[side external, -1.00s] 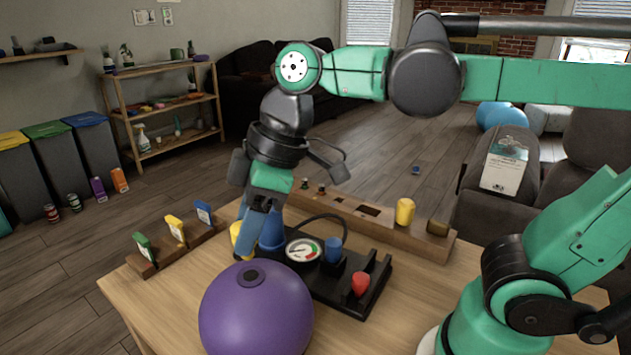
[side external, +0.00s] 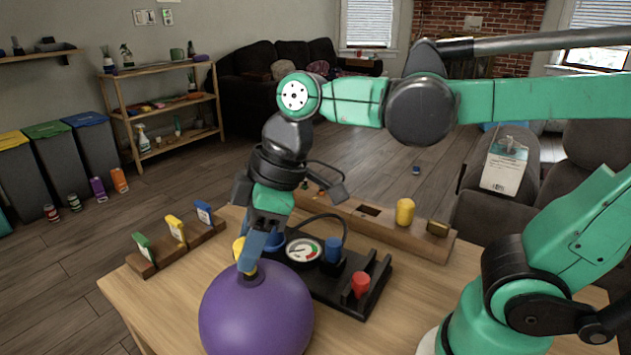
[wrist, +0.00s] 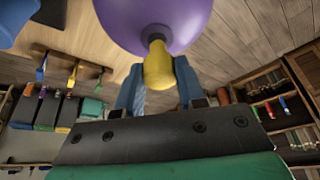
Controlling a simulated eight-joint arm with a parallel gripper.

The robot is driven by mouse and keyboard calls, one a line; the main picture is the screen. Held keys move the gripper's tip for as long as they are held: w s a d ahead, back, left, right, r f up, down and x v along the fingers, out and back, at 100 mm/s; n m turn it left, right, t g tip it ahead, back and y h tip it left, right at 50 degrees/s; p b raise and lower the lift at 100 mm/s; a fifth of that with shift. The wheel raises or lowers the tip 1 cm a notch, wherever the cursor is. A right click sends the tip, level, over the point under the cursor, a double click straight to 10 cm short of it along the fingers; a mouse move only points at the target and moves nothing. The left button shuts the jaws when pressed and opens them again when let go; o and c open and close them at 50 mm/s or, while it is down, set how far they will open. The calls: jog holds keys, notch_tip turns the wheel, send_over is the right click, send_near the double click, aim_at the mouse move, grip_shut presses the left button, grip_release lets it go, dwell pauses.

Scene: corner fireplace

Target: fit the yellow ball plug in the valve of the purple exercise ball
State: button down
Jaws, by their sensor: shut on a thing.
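The purple exercise ball (side external: 257,315) sits at the front of the wooden table, and its upper part shows in the wrist view (wrist: 190,22). Its dark valve (wrist: 154,33) faces my gripper. My gripper (side external: 249,270) points down at the top of the ball. In the wrist view its blue fingers (wrist: 158,80) are shut on the yellow ball plug (wrist: 158,66). The plug's narrow end meets the dark valve; how deep it sits cannot be told. In the side view the fingers hide most of the plug and the valve.
Behind the ball stands a black base with a pressure gauge (side external: 303,250), a blue piece (side external: 333,250) and a red piece (side external: 361,284). A wooden block (side external: 410,232) lies behind it. A rack of coloured tags (side external: 175,240) stands left. The table's front left is clear.

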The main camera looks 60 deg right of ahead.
jog(key=shift+f, duration=1.25)
dwell(0.7)
jog(key=shift+c, duration=2.2)
grip_release()
jog(key=shift+v, duration=2.65)
jog(key=w+d+f+m+t+h, duration=0.1)
jog(key=d+f+m+t+h, duration=0.2)
jog(key=d+f+m, duration=0.3)
jog(key=d+m+t, duration=0.1)
jog(key=d+m, duration=0.1)
jog(key=m, duration=0.1)
jog(key=shift+w, duration=0.2)
